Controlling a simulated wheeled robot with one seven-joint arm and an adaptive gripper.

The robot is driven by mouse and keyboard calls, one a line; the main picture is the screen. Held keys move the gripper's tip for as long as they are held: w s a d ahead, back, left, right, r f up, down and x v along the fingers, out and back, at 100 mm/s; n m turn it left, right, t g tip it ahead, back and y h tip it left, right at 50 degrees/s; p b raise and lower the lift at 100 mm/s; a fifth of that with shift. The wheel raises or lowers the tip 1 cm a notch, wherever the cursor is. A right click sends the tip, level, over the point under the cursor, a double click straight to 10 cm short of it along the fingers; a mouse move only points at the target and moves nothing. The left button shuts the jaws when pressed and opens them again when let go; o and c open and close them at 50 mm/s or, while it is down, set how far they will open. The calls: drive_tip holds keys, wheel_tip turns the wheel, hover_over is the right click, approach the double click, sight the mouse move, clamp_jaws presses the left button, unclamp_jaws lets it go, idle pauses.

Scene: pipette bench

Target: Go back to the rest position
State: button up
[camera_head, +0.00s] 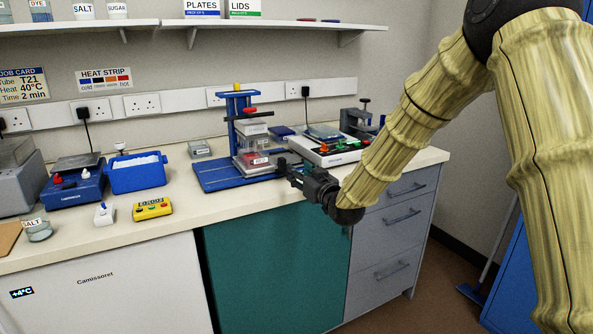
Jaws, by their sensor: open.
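My gripper (287,169) reaches in from the right at the front edge of the bench (187,209). Its dark fingers point left toward the clear stacked boxes (254,160) in the blue stand (231,180). The fingertips are close to the lowest box; I cannot tell whether they touch it. The jaws are open, and I see nothing held in them.
A white device (328,150) with coloured pieces stands just behind my gripper. A shelf (170,24) runs above. Open floor lies at the lower right.

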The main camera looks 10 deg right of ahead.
drive_tip(key=shift+s, duration=0.1)
drive_tip(key=s+f+m+g+h, duration=0.1)
drive_tip(key=s+f+g, duration=0.3)
drive_tip(key=f, duration=1.1)
drive_tip(key=s+f+m+g+h, duration=0.2)
drive_tip(key=s+f+g, duration=0.4)
drive_tip(key=s+f, duration=2.1)
drive_tip(key=s+d+f+g+h, duration=0.15)
drive_tip(key=s+f+g, duration=0.35)
drive_tip(key=s, duration=0.9)
drive_tip(key=s+d+f+g+h, duration=0.1)
drive_tip(key=s+d+f+g, duration=0.15)
drive_tip(key=s+f, duration=0.85)
drive_tip(key=s+r+p, duration=0.3)
drive_tip(key=r+p, duration=1)
drive_tip(key=r, duration=0.4)
drive_tip(key=shift+a+m, duration=0.3)
drive_tip(key=shift+a, duration=0.15)
